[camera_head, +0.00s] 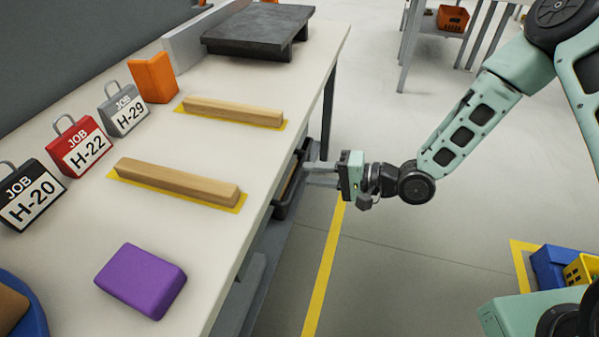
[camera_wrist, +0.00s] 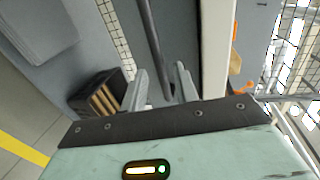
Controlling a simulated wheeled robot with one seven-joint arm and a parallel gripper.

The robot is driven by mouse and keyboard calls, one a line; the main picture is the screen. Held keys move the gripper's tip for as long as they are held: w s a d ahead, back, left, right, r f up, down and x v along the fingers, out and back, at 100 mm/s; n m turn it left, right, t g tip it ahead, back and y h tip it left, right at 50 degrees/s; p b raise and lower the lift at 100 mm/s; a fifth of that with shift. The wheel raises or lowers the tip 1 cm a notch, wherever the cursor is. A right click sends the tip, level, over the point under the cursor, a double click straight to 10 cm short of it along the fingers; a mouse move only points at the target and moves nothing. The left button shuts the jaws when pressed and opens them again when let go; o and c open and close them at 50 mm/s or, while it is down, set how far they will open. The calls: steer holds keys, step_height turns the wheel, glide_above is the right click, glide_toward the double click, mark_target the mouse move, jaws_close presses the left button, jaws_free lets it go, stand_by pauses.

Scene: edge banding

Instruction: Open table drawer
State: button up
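The table (camera_head: 215,145) has a pale top and runs along the left of the head view. A dark drawer (camera_head: 284,205) shows under its right edge, slightly out from the table, with something wooden inside. In the wrist view a dark box with wooden strips, seemingly this drawer (camera_wrist: 92,84), lies left of the fingers. My gripper (camera_head: 308,174) is beside the drawer's front, its fingers pointing at the table. In the wrist view my gripper (camera_wrist: 160,72) has its fingers apart, with nothing clearly held between them. I cannot tell whether a finger touches the drawer; no handle is clear.
On the tabletop are wooden bars (camera_head: 232,111), a purple block (camera_head: 141,281), an orange block (camera_head: 153,78), job tags (camera_head: 78,146) and a dark raised plate (camera_head: 258,33). Blue and yellow bins (camera_head: 552,268) stand at lower right.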

mark_target(300, 171)
steer(key=shift+x, duration=2.05)
steer(key=shift+c, duration=0.3)
jaws_close()
steer(key=f+p+v, duration=0.3)
steer(key=v, duration=1.4)
steer(key=d+f+p+v, duration=0.1)
steer(key=f+p+v, duration=0.2)
steer(key=v, duration=1.5)
steer(key=shift+s+d+f, duration=0.25)
steer(key=shift+d+f, duration=0.25)
steer(key=shift+f, duration=0.15)
steer(key=shift+o, duration=0.3)
jaws_free()
